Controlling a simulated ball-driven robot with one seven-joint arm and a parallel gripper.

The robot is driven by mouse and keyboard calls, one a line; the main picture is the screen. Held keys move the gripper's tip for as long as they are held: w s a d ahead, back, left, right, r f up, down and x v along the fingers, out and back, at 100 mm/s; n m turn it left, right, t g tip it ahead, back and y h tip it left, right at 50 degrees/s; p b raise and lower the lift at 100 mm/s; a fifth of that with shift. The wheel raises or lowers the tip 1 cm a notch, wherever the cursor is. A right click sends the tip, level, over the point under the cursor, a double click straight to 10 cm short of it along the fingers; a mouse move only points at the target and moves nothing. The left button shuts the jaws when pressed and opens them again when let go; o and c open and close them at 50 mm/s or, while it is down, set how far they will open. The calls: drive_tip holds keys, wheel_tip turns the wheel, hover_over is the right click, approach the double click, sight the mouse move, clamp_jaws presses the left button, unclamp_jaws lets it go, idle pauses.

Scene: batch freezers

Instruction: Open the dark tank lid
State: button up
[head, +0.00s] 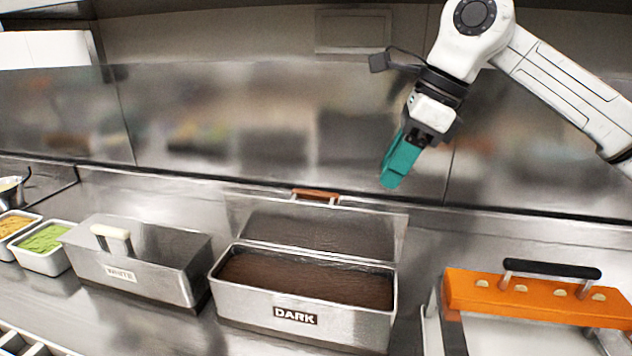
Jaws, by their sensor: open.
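The dark tank (346,329) is a steel box with a DARK label, filled with brown contents, at the bottom middle of the head view. Its lid (290,222) is open, standing raised along the back edge, with a brown handle (316,195) at its top. My gripper (394,180) has teal fingers pointing down. It is open, holds nothing, and hangs above and to the right of the lid, apart from it.
A closed steel tank labelled WHITE (150,280) with a pale handle stands to the left. Small trays with green (42,238) and orange contents are at far left. An orange slab with a black handle (550,269) is at right. A steel wall runs behind the counter.

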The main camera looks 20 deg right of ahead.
drive_tip(key=p, duration=0.1)
hover_over(317, 191)
drive_tip(key=s+d, duration=0.2)
drive_tip(key=d, duration=0.1)
drive_tip(key=shift+a, duration=0.2)
drive_tip(key=shift+w+a+x, duration=0.1)
drive_tip(key=shift+a+x, duration=0.05)
drive_tip(key=shift+x, duration=1.2)
drive_tip(key=shift+w+a+x, duration=0.1)
drive_tip(key=shift+a+x, duration=0.05)
drive_tip(key=shift+x, duration=1.2)
drive_tip(key=shift+r, duration=0.15)
drive_tip(key=shift+d, duration=0.1)
clamp_jaws()
